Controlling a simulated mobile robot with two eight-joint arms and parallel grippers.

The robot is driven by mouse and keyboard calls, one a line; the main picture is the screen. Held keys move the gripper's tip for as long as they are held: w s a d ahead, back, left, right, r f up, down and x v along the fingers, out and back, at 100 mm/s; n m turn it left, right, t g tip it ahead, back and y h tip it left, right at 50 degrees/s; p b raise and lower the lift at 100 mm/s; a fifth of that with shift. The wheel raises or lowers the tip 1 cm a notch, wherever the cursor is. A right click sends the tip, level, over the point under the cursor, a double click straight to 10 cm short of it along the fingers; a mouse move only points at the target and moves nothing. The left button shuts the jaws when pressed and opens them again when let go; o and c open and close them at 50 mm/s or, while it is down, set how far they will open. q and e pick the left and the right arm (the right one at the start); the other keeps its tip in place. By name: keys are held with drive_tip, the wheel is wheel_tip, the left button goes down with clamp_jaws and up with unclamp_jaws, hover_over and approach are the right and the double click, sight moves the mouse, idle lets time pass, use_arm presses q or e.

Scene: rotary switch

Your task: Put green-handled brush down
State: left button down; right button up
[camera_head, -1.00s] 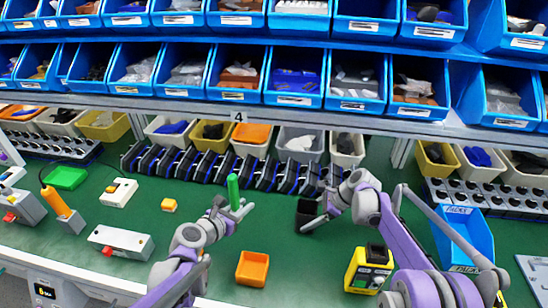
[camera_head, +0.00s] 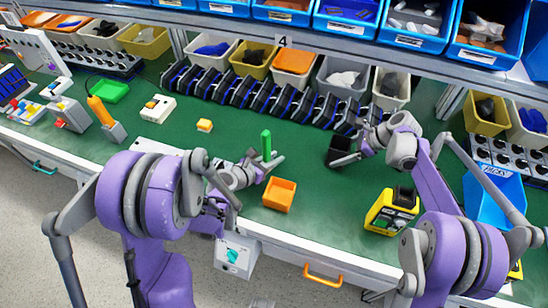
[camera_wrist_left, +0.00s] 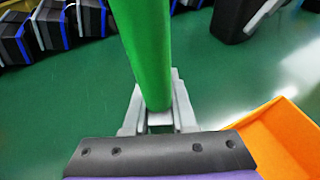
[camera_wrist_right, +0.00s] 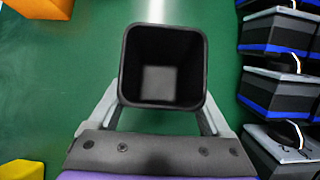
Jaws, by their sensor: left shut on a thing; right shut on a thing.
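The green-handled brush (camera_head: 266,144) stands upright in my left gripper (camera_head: 264,165), above the green table. In the left wrist view its green handle (camera_wrist_left: 147,50) rises between the shut fingers (camera_wrist_left: 158,118); its lower end is hidden. My right gripper (camera_head: 350,158) is shut on a black square cup (camera_head: 336,148). In the right wrist view the cup (camera_wrist_right: 163,65) is open at the top and looks empty, with a finger on each side. The brush is to the left of the cup, apart from it.
An orange bin (camera_head: 279,194) stands just in front of the left gripper. A yellow-and-black box (camera_head: 391,211) is at the front right. A row of black-and-blue units (camera_head: 270,98) lines the back. Green table between the grippers is clear.

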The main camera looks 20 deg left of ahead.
use_arm(q)
drive_tip(key=c, duration=1.2)
unclamp_jaws()
drive_tip(key=shift+f, duration=0.15)
drive_tip(key=o, duration=0.5)
drive_tip(key=shift+c, duration=0.2)
